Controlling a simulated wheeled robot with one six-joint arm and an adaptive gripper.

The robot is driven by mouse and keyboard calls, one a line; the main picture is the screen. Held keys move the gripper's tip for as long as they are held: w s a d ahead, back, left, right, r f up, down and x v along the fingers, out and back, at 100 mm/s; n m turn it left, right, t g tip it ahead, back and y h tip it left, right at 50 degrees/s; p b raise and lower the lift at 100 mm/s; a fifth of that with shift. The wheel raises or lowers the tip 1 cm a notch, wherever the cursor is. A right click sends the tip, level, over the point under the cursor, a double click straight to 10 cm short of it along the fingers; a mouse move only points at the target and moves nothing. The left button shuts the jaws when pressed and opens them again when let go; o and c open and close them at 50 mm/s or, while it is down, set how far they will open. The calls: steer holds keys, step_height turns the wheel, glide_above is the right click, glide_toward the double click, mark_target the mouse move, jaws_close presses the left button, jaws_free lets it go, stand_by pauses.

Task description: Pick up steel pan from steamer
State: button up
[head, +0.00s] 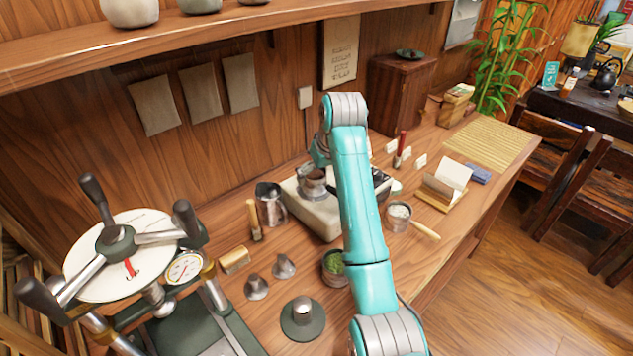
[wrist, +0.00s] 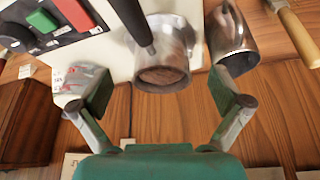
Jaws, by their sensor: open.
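The steel pan (head: 313,186), a small round metal cup, sits on the cream steamer (head: 322,222) in the middle of the bench. In the wrist view the pan (wrist: 163,72) shows brown contents, and a dark rod reaches over its rim. I cannot tell whether the rod is the pan's handle. My gripper (wrist: 160,90) is open, one green-padded finger on each side of the pan's near edge, with gaps on both sides. In the head view my arm partly hides the steamer, and the fingers are not clear. The steamer's panel carries red and green switches.
A steel pitcher (head: 270,204) stands close by the steamer, near the right finger in the wrist view. A white labelled container (wrist: 78,86) is beside the left finger. A press (head: 120,250) fills the left front; a handled pot (head: 399,217) stands right.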

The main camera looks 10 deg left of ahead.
mark_target(317, 178)
steer(key=shift+x, duration=2.6)
steer(key=shift+w+a+r, duration=0.1)
steer(key=shift+a+r, duration=0.05)
steer(key=shift+a, duration=0.05)
steer(key=c, duration=1.4)
